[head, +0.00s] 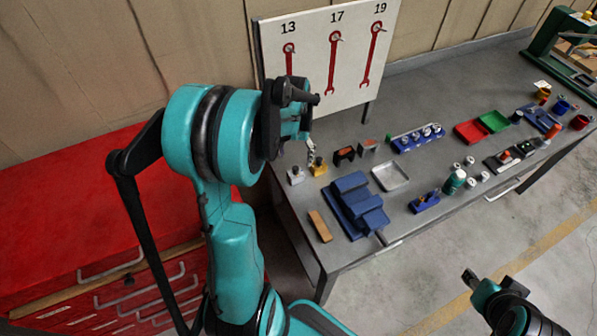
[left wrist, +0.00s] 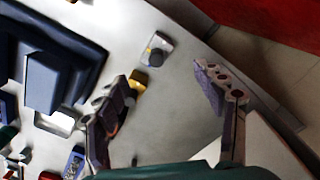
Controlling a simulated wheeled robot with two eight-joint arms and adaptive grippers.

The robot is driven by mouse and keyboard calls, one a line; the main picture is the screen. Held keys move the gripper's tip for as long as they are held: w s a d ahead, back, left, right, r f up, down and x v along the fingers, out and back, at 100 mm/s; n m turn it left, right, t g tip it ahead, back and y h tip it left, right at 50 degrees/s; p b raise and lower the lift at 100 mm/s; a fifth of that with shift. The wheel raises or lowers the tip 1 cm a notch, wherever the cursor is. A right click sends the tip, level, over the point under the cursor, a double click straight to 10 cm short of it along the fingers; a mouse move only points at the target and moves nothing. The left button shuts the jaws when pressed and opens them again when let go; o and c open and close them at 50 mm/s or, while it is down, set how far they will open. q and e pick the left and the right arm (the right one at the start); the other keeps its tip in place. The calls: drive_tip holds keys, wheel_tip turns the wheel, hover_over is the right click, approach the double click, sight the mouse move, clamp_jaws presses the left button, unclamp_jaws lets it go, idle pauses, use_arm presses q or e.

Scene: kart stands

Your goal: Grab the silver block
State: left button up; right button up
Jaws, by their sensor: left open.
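The silver block (head: 296,176), a small pale block with a dark knob, stands near the left end of the grey workbench (head: 400,222). In the left wrist view the silver block (left wrist: 157,48) lies beyond my fingertips, between their lines. My left gripper (head: 310,153) is above the bench, close to the silver and yellow blocks; in the left wrist view the gripper (left wrist: 167,88) is open with nothing between its fingers. The yellow block (head: 318,167) stands right beside the silver one; the left finger partly covers it in the wrist view. My right gripper (head: 470,279) is off the bench, at lower right.
A blue vise (head: 352,200) and a wooden block (head: 320,226) are in front of the blocks. A silver tray (head: 390,176) and blue holders (head: 418,137) are to the right. A wrench board (head: 325,60) stands behind. A red cabinet (head: 70,200) is at left.

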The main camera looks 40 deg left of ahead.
sight(296, 168)
use_arm(q)
drive_tip(key=f, duration=0.2)
drive_tip(key=f+b, duration=0.1)
drive_tip(key=f, duration=0.3)
drive_tip(key=shift+s+d+b, duration=0.3)
drive_tip(key=shift+b, duration=0.1)
drive_tip(key=c, duration=1.4)
